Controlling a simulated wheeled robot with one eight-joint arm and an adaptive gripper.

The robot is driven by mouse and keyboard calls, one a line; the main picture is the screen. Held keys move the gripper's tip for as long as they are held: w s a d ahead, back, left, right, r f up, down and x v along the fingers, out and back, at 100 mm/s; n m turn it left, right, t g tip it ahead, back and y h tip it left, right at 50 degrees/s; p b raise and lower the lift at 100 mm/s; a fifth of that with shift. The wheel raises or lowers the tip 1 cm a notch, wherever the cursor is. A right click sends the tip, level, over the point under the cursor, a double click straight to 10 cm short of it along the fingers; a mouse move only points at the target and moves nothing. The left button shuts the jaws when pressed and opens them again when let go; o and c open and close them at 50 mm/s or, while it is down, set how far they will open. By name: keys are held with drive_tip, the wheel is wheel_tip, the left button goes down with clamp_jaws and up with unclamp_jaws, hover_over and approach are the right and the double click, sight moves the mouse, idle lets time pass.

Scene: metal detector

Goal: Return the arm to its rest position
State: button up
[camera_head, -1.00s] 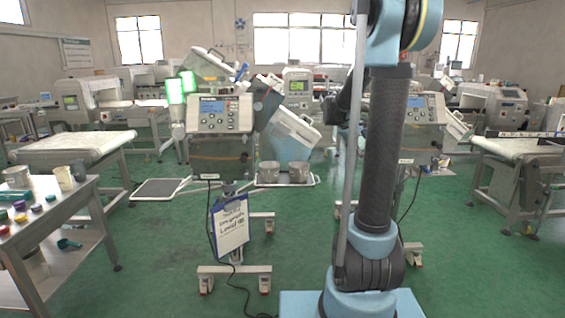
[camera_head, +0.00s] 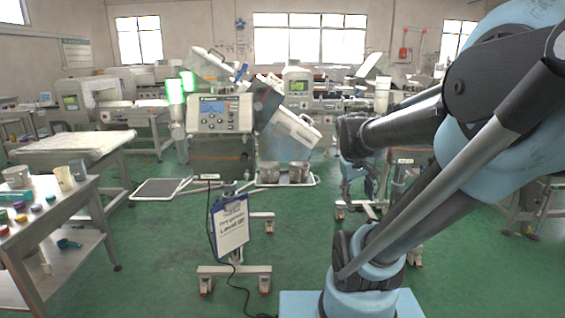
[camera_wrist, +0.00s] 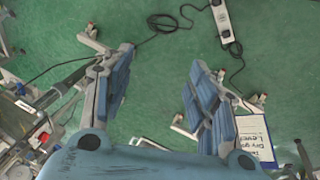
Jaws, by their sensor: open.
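My gripper (camera_head: 360,190) hangs pointing down at the right of centre in the head view, above the green floor and in front of a wheeled stand. In the wrist view my gripper (camera_wrist: 160,85) has its two blue-padded fingers spread apart, with nothing between them but green floor. My arm (camera_head: 440,200) leans to the right from its base, its bent elbow at the upper right edge and its forearm reaching back left to the wrist.
A metal detector machine (camera_head: 220,114) stands left of centre, with a clipboard (camera_head: 230,223) below it. Metal pots (camera_head: 269,174) sit on a low tray. A side table (camera_head: 80,200) with cups is at left. A power strip (camera_wrist: 223,22) and cable lie on the floor.

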drive_tip(key=s+a+f+m+y, duration=0.2)
drive_tip(key=s+a+f, duration=0.3)
drive_tip(key=s, duration=0.5)
wheel_tip(320, 180, down, 2)
drive_tip(key=shift+a+f+y, duration=0.1)
drive_tip(key=shift+a+y, duration=0.1)
drive_tip(key=shift+y, duration=0.1)
